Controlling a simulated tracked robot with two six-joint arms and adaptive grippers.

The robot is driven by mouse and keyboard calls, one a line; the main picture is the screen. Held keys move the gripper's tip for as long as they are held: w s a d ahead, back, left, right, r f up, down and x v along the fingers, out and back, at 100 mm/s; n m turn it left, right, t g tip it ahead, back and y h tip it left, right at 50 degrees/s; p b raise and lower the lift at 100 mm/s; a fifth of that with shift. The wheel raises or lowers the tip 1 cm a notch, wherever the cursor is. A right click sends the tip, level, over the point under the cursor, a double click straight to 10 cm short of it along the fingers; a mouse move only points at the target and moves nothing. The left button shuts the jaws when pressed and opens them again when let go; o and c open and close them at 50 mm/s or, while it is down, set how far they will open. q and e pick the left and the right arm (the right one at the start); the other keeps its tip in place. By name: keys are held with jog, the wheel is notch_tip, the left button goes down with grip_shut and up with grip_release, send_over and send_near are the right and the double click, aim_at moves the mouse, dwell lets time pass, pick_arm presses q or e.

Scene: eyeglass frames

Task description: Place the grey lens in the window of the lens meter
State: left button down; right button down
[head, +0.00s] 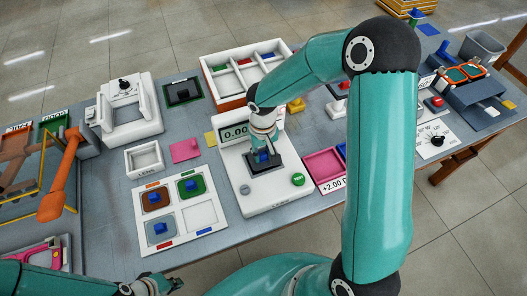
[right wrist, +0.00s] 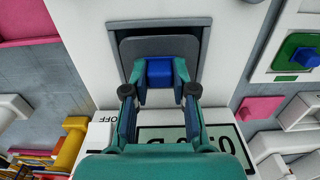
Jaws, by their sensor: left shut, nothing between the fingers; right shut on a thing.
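The lens meter (head: 232,175) is a white device with a 0.00 display (head: 236,131), a green button (head: 298,179) and a grey knob. My right gripper (head: 263,152) points down over its window and is shut on the blue handle (right wrist: 160,72) of a dark grey lens (right wrist: 133,47). In the right wrist view the lens lies within the outline of the dark window recess (right wrist: 190,22); I cannot tell whether it touches the bottom. Another grey lens (head: 152,237) with a blue handle lies in the white lens tray (head: 208,240). My left gripper (head: 160,284) is shut and empty at the table's front edge.
The tray also holds a brown lens (head: 147,205) and a green lens (head: 200,181); its fourth cell looks empty. A pink tray (head: 322,165) stands right of the meter. A sectioned box (head: 232,97) and a white machine (head: 128,128) stand behind.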

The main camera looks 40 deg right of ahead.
jog(key=shift+f+b, duration=0.6)
jog(key=shift+b, duration=0.05)
jog(key=shift+r, duration=0.1)
jog(key=c, duration=0.9)
grip_release()
jog(key=shift+o, duration=0.2)
notch_tip(320, 180, up, 12)
